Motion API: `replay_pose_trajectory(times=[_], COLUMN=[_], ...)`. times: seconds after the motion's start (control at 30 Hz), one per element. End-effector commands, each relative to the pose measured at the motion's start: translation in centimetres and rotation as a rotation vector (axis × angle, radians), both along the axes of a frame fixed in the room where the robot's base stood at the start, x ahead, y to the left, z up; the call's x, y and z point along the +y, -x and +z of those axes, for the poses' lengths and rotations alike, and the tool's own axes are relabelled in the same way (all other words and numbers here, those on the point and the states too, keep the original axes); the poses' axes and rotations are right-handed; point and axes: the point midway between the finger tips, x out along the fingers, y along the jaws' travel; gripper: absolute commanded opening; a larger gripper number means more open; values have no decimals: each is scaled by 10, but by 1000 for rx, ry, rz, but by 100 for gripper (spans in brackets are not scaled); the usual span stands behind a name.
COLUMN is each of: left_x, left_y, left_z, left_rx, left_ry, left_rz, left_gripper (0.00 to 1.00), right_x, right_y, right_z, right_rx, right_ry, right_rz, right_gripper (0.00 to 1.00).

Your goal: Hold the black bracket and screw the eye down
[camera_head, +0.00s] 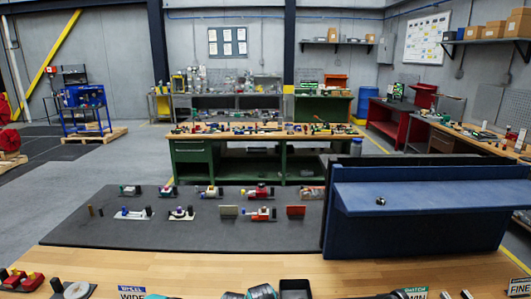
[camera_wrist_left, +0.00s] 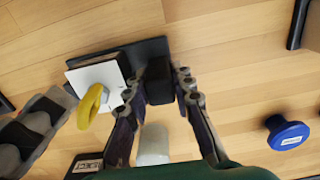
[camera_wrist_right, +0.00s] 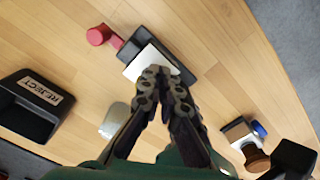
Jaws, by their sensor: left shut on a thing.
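In the left wrist view, my left gripper (camera_wrist_left: 166,82) is shut on the black bracket (camera_wrist_left: 158,80), an upright block on a dark base plate. The yellow eye (camera_wrist_left: 90,105) stands at the left, over a white block (camera_wrist_left: 108,76) on the same base. The eye looks tilted, and how deep it sits cannot be told. In the right wrist view, my right gripper (camera_wrist_right: 166,80) has its fingertips together, above a white-topped block (camera_wrist_right: 150,64) on a black base with a red handle (camera_wrist_right: 100,35). Neither gripper is clear in the head view.
A blue knob (camera_wrist_left: 287,132) stands at the right in the left wrist view. A black REJECT bin (camera_wrist_right: 32,108) is at the left in the right wrist view. A dark mat (camera_head: 85,228) with several valve parts and a blue stand (camera_head: 430,235) lie beyond the wooden table front.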

Motion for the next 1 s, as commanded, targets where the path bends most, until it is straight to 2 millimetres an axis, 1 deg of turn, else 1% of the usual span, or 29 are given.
replay_pose_trajectory(times=[0.03, 0.33, 0.43, 0.7, 0.8, 1.0], left_x=[-2, -2, -1, -1, -1, -1], left_y=[1, 1, 1, 1, 1, 1], left_z=[0, 0, 0, 0, 0, 0], left_rx=[2, 2, 2, 2, 2, 2], left_ry=[4, 3, 3, 2, 1, 0], left_rz=[-3, -2, -2, -2, -2, -2], left_gripper=[0, 0, 0, 0, 0, 0], right_x=[1, 0, 0, 0, 0, 0], right_y=[0, 8, 8, 8, 8, 8], right_z=[0, 3, 12, 46, 56, 61], right_rx=[-3, -2, -2, -1, 0, -1], right_ry=[-3, -1, -1, 0, -1, -2], right_rz=[1, 1, 0, 0, 1, 1], right_gripper=[0, 0, 0, 0, 0, 0])
